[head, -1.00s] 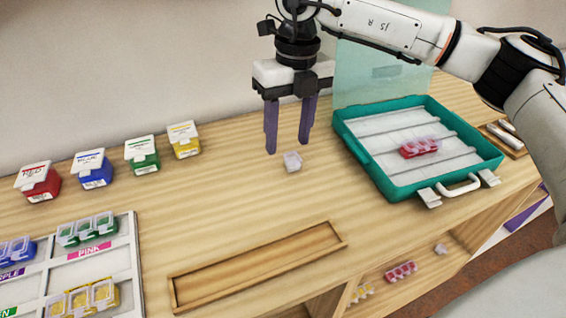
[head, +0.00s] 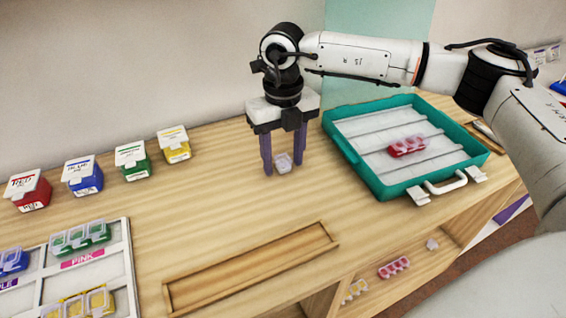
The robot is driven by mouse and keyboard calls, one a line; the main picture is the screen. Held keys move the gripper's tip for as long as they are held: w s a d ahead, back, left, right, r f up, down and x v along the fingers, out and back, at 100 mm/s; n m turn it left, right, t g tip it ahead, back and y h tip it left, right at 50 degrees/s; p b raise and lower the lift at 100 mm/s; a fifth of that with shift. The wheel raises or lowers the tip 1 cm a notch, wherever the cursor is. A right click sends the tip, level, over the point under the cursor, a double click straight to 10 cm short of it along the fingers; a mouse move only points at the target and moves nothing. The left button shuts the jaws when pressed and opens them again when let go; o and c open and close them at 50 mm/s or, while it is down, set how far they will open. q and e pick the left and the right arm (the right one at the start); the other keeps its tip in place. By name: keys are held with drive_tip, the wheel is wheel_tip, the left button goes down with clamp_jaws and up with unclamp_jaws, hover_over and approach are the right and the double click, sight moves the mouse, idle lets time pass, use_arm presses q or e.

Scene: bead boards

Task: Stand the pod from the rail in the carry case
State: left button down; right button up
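A small clear pod (head: 284,166) sits on the wooden tabletop. My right gripper (head: 283,170) points down over it in the head view, with its two purple fingers apart on either side of the pod. A gap shows beside the pod, so the fingers look open and not clamped on it. The teal carry case (head: 357,172) lies open to the right, its clear lid raised behind. A red pod strip (head: 407,146) lies inside on the white ridged floor. A shallow wooden rail (head: 250,270) at the front is empty. My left gripper is out of view.
Red (head: 30,190), blue (head: 83,175), green (head: 133,161) and yellow (head: 174,145) boxes stand along the back left. A white sorting board (head: 118,262) with pod strips fills the front left. A shelf below the tabletop holds more strips (head: 394,267). Tabletop left of the gripper is clear.

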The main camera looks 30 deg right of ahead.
clamp_jaws()
drive_tip(key=shift+r, duration=0.15)
